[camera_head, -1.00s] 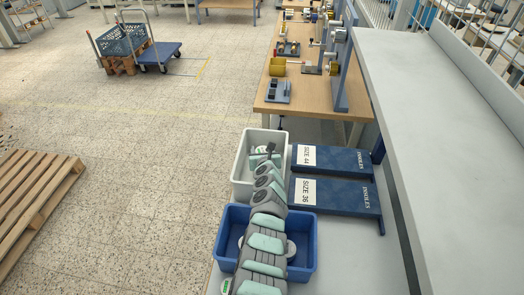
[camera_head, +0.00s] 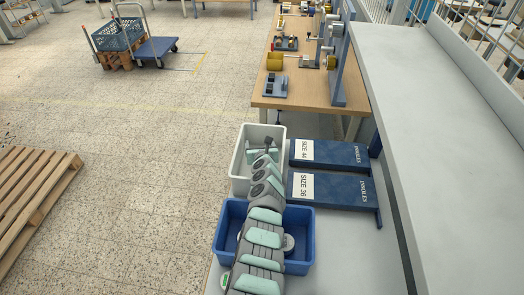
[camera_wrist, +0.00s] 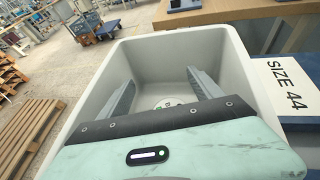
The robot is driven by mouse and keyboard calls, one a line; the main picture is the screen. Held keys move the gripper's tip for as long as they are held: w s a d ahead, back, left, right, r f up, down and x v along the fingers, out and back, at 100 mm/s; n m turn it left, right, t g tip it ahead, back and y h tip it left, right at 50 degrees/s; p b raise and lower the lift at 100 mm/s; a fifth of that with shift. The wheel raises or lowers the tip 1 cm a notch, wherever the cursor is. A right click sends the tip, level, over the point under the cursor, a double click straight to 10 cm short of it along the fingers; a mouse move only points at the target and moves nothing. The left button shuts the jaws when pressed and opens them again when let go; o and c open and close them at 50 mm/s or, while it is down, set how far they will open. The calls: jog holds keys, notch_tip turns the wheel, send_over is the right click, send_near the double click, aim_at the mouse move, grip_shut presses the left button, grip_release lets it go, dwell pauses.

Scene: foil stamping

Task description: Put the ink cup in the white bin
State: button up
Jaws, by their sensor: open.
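The white bin (camera_head: 241,160) stands behind the blue bin, and its open inside fills much of the wrist view (camera_wrist: 90,93). My gripper (camera_wrist: 162,78) is open over the white bin, with its two grey fingers apart and pointing into it. A small round pale thing with green and dark marks, seemingly the ink cup (camera_wrist: 166,104), lies low in the white bin between the fingers, partly hidden by my gripper body. It looks apart from both fingers. In the head view my arm hides much of the bin's inside.
The blue bin (camera_head: 301,263) in front holds a round pale thing (camera_head: 289,243), partly hidden by my arm. Blue boards marked SIZE 44 (camera_head: 340,153) and SIZE 36 (camera_head: 345,188) lie right of the bins. A long grey shelf (camera_head: 430,130) runs along the right.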

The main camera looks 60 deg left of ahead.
jog(key=d+r+p, duration=0.1)
jog(key=p, duration=0.1)
jog(key=d+r+p, duration=0.1)
jog(key=d+p, duration=0.1)
jog(key=shift+s+r, duration=0.1)
jog(key=shift+s, duration=0.3)
jog(key=p+v, duration=0.3)
jog(key=v, duration=0.5)
jog(key=shift+s+p, duration=0.2)
jog(key=shift+p, duration=0.15)
jog(key=shift+d, duration=0.15)
